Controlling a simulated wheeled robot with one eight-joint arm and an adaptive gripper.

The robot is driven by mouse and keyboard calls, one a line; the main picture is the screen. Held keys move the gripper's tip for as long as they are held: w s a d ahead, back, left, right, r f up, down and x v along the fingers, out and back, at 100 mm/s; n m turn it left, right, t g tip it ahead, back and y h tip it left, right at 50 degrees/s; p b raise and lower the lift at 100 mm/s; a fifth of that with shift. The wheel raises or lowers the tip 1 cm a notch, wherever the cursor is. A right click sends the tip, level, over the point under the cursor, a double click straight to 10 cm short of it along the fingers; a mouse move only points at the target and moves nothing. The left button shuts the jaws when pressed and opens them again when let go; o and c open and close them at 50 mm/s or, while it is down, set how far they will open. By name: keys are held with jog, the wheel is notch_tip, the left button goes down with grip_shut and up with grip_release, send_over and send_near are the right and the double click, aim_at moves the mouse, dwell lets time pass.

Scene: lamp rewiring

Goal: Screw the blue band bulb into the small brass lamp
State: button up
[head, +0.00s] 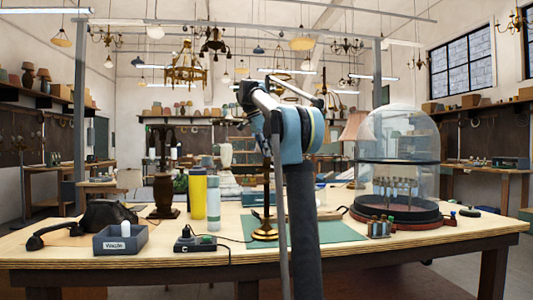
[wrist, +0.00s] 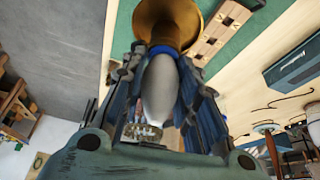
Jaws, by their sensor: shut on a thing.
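The blue band bulb (wrist: 160,88) has a pale body and a blue ring near its upper end. My gripper (wrist: 165,65) is shut on it, with a finger on each side, in the wrist view. The blue ring is right against a flared brass part (wrist: 166,22) at the top; I cannot tell whether the bulb's thread is inside it. In the head view the small brass lamp (head: 264,234) stands upright on a green mat (head: 330,229), its round base and thin stem showing. My arm hides much of its upper part, and the bulb there.
A grey tray (head: 121,244) with a white bulb, a black socket box (head: 195,243) and yellow (head: 197,193) and grey-green cylinders stand left of the mat. A glass dome (head: 398,145) stands at the right.

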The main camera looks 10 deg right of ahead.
jog(key=shift+m+g, duration=0.9)
jog(key=shift+m, duration=1.4)
jog(key=o, duration=1.1)
jog(key=shift+o, duration=0.2)
jog(key=v, duration=0.7)
jog(key=shift+r, duration=0.2)
